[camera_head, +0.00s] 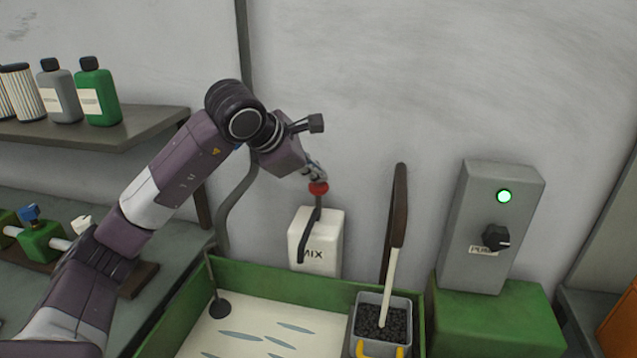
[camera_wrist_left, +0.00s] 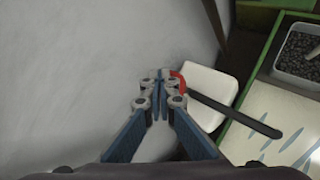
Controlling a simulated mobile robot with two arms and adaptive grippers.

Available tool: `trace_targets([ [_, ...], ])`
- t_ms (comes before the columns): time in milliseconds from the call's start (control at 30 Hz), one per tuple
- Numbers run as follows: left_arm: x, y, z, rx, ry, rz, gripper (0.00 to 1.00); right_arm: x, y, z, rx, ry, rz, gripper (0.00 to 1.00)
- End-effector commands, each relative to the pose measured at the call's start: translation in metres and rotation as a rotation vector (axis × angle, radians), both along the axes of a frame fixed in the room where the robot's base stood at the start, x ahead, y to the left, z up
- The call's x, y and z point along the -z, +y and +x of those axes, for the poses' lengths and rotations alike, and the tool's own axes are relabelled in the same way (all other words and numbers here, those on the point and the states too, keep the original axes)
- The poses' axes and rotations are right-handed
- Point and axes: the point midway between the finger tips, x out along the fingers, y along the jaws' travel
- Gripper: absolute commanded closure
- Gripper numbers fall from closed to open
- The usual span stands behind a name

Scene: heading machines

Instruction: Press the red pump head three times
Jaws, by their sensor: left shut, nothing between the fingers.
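The red pump head (camera_head: 318,188) sits on top of the white container marked "MIX" (camera_head: 320,258), with a dark spout hanging from it. My left gripper (camera_head: 316,176) is shut and empty, pointing down right over the pump head. In the left wrist view, the closed fingertips (camera_wrist_left: 160,82) overlap the red pump head (camera_wrist_left: 179,82), which shows partly behind them. The white container (camera_wrist_left: 205,92) and its dark spout are beyond the fingers. Whether the fingertips touch the pump head cannot be told. My right gripper is not in view.
A green-rimmed tray (camera_head: 290,280) lies in front of the container. A grey bin of dark pellets (camera_head: 381,318) with an upright handle (camera_head: 398,210) is on the right. A grey control box (camera_head: 487,225) stands farther right. Bottles (camera_head: 97,92) stand on the left shelf.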

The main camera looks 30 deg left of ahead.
Motion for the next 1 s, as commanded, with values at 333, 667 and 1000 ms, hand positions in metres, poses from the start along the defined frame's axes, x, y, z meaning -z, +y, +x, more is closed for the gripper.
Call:
trace_targets([
  [333, 0.007, 0.000, 0.000, 0.000, 0.004, 0.001, 1.00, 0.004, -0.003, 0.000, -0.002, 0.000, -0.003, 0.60],
  [667, 0.011, 0.000, 0.000, 0.000, 0.006, 0.001, 1.00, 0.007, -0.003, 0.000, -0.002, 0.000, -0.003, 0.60],
  [1000, 0.016, 0.000, -0.001, 0.000, 0.007, 0.001, 1.00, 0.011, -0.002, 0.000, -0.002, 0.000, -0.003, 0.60],
])
